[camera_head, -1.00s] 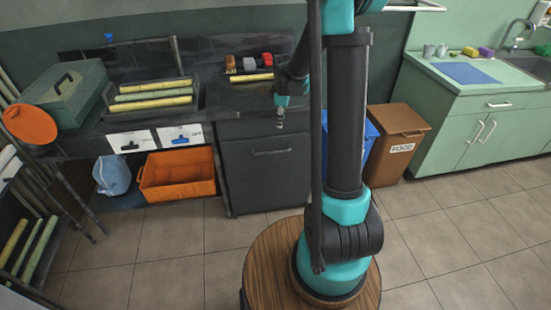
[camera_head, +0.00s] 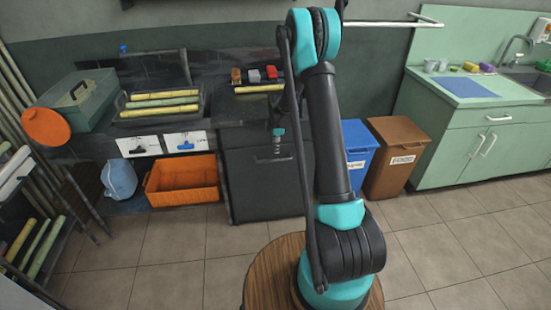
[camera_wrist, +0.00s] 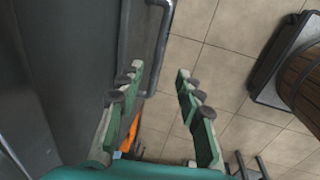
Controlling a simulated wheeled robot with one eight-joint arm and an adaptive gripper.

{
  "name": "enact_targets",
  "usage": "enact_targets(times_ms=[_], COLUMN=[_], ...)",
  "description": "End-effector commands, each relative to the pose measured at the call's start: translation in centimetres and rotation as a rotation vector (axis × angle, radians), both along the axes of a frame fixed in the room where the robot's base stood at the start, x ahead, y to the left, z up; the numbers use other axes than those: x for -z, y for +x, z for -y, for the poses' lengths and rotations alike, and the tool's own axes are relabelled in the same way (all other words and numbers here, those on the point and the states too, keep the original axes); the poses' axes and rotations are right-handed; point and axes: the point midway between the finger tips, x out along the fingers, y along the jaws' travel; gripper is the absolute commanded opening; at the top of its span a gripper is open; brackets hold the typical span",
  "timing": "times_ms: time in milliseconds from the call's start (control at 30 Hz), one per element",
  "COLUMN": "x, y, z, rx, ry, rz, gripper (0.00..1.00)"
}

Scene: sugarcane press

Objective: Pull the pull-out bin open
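The pull-out bin (camera_head: 260,190) is a dark grey front under the counter, left of my arm in the head view. It looks closed, about flush with the counter. Its grey bar handle (camera_wrist: 157,45) shows in the wrist view, beside the dark front panel (camera_wrist: 75,65). My gripper (camera_wrist: 160,78) is open and empty, fingers spread, with the handle's near end close to the left fingertips. I cannot tell whether they touch. In the head view my gripper (camera_head: 277,145) hangs small in front of the bin's upper part, near handle height.
An orange crate (camera_head: 181,180) stands left of the bin on a low shelf. A blue bin (camera_head: 359,155) and a brown bin (camera_head: 396,160) stand to the right. A tray (camera_head: 160,115) of cane lies on the counter. Tiled floor before the bin is free.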

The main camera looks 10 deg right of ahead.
Motion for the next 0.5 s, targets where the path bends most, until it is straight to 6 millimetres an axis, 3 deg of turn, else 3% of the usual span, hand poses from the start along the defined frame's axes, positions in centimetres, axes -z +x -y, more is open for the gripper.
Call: enact_targets(times_ms=[300, 500], x=[5.6, 8.0], y=[1.2, 1.6], z=[0.0, 0.0], rx=[0.001, 0.001], ry=[0.000, 0.000], rz=[0.000, 0.000], gripper=[0.36, 0.36])
